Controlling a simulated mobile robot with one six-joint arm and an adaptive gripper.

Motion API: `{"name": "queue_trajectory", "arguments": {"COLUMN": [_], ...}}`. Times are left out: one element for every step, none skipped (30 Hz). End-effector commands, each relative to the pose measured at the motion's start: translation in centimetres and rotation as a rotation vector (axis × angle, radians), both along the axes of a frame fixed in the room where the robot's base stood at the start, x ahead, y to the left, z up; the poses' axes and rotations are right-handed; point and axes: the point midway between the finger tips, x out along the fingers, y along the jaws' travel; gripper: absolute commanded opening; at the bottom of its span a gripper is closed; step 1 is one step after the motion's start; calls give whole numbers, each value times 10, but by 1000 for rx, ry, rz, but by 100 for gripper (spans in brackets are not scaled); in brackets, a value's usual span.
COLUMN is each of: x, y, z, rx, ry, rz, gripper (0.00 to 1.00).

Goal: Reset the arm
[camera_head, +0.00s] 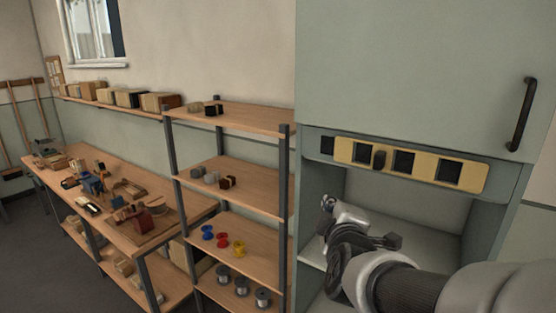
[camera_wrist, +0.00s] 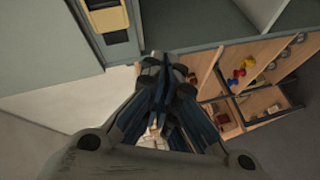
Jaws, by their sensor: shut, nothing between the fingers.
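My gripper (camera_head: 327,203) is at the end of my arm, which reaches in from the lower right of the head view. It is in front of the left part of the open bay of the grey-green cabinet (camera_head: 420,60). Its fingers are together and hold nothing. In the wrist view my gripper (camera_wrist: 168,72) shows dark fingers close together, pointing up the picture. I cannot tell how far the fingers are from the cabinet's left wall.
A yellow panel (camera_head: 425,167) with dark square openings is above the bay. Left of the cabinet, a shelf rack (camera_head: 250,190) holds spools and small blocks. A workbench (camera_head: 185,210) with tools stands further left. The floor (camera_head: 60,265) at lower left looks clear.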

Motion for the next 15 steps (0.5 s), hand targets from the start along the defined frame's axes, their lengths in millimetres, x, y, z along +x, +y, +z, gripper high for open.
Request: {"name": "queue_trajectory", "arguments": {"x": [-18,-30,-46,-59,-73,-93,-108,-125,-147,-164,-180,-201,-216,-230,-247], "y": [7,13,18,22,25,28,29,29,29,28,26,23,20,17,14], "z": [-32,-46,-65,-79,-94,-114,-128,-144,-164,-178,-192,-209,-220,-230,-242], "rx": [114,187,278,344,407,487,547,601,670,717,760,811,845,873,908], "ry": [52,95,154,199,248,313,362,412,475,519,561,608,640,666,695], "rz": [21,29,31,26,14,-11,-37,-68,-120,-164,-214,-282,-333,-384,-449], "gripper": [0,0,0,0,0,0,0,0,0,0,0,0,0,0,0]}}
